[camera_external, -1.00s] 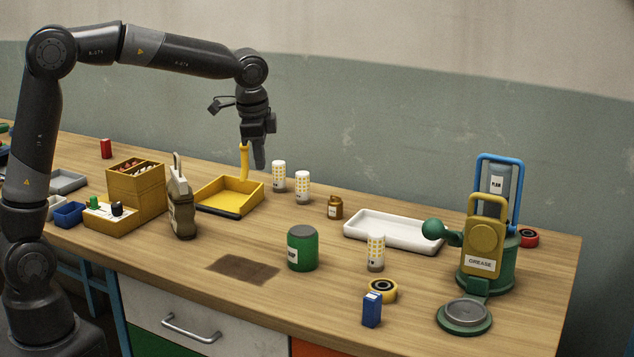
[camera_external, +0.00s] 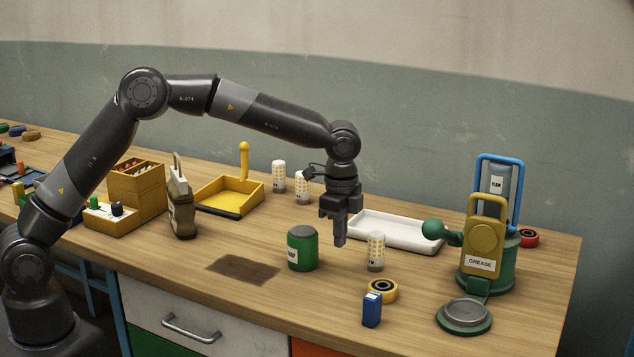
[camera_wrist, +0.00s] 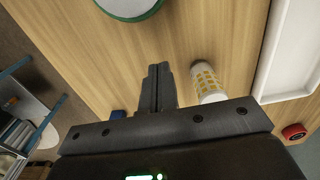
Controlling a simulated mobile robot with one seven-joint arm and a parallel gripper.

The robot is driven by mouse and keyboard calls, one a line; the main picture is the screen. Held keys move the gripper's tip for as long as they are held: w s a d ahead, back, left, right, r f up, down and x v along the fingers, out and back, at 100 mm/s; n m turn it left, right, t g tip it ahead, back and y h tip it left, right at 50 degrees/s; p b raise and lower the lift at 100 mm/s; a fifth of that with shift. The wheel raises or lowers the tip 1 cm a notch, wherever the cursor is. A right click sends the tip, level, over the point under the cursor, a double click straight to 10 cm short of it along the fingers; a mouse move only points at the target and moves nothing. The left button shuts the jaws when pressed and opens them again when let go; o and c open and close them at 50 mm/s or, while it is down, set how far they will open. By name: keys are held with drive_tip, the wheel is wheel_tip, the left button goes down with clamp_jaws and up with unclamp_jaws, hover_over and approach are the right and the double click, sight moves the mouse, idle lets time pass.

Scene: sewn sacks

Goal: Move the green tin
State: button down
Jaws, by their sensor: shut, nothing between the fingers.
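The green tin (camera_external: 303,250) stands upright on the wooden table, with a grey lid and a white label on its left side. In the wrist view its round lid (camera_wrist: 130,5) with a green rim is cut off by the top edge. My gripper (camera_external: 340,243) points down, shut and empty, to the right of the tin and apart from it. Its closed fingers (camera_wrist: 158,80) also show in the wrist view, between the tin and a white, yellow-dotted cylinder (camera_wrist: 207,82). That cylinder (camera_external: 376,252) stands just right of the fingers in the external view.
A white tray (camera_external: 425,247) lies behind my gripper. A yellow and black roll (camera_external: 382,291) and a blue box (camera_external: 372,311) are in front. A green press (camera_external: 490,270) stands at right. A dark patch (camera_external: 246,270) and bare wood lie left of the tin.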

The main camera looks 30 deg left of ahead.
sight(247, 249)
wheel_tip(247, 249, down, 6)
drive_tip(key=shift+f, duration=0.1)
drive_tip(key=a, duration=0.3)
drive_tip(key=shift+f, duration=0.15)
drive_tip(key=shift+a, duration=0.55)
drive_tip(key=a, duration=2)
drive_tip(key=shift+a, duration=0.2)
drive_tip(key=shift+d, duration=0.1)
